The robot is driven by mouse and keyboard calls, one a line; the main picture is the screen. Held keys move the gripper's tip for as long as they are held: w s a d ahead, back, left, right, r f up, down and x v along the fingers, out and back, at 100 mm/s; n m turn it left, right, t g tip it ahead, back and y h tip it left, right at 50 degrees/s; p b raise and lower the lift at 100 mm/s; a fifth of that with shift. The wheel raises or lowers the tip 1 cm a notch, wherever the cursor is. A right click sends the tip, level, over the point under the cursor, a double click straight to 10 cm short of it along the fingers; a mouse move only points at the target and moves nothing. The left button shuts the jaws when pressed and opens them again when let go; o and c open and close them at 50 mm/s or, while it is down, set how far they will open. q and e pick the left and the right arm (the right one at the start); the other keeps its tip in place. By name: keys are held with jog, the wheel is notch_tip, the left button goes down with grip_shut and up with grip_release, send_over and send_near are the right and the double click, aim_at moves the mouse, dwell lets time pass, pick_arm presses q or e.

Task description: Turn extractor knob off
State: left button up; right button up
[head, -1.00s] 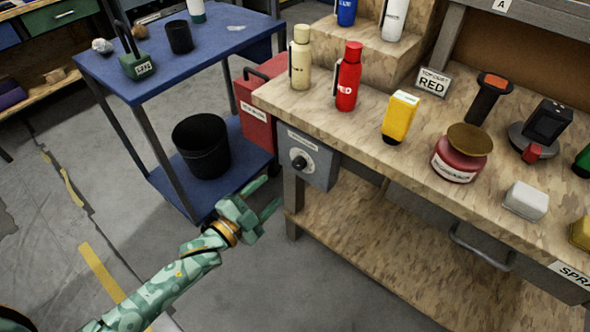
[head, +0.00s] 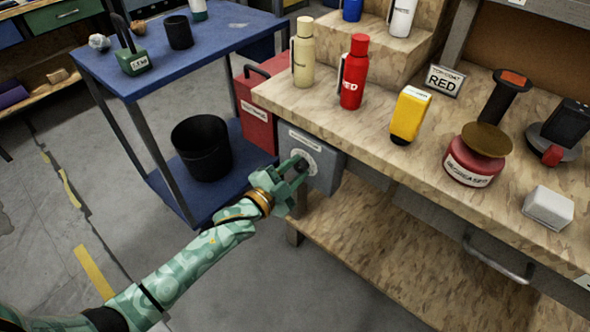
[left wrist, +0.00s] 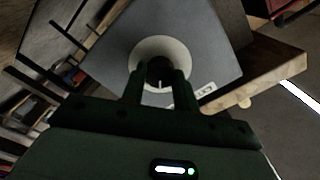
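A grey control box (head: 327,172) hangs under the left end of the wooden bench. A pale round dial and a dark knob (head: 301,166) are on its front. My left gripper (head: 292,171) is in front of the dial and partly covers it in the head view. In the left wrist view the dark knob (left wrist: 160,71) sits inside the pale ring, between my two fingertips. The fingers are apart, one on each side, and a gap seems to show beside the knob. A small white pointer mark shows low on the dial. My right gripper is not in view.
The wooden bench (head: 375,130) holds a red bottle (head: 353,75), a cream bottle (head: 303,55) and a yellow container (head: 409,113). A blue cart (head: 190,60) with a black bin (head: 202,147) and a red box (head: 255,112) stands left of the control box.

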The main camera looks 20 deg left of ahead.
pick_arm(q)
jog(key=shift+c, duration=0.6)
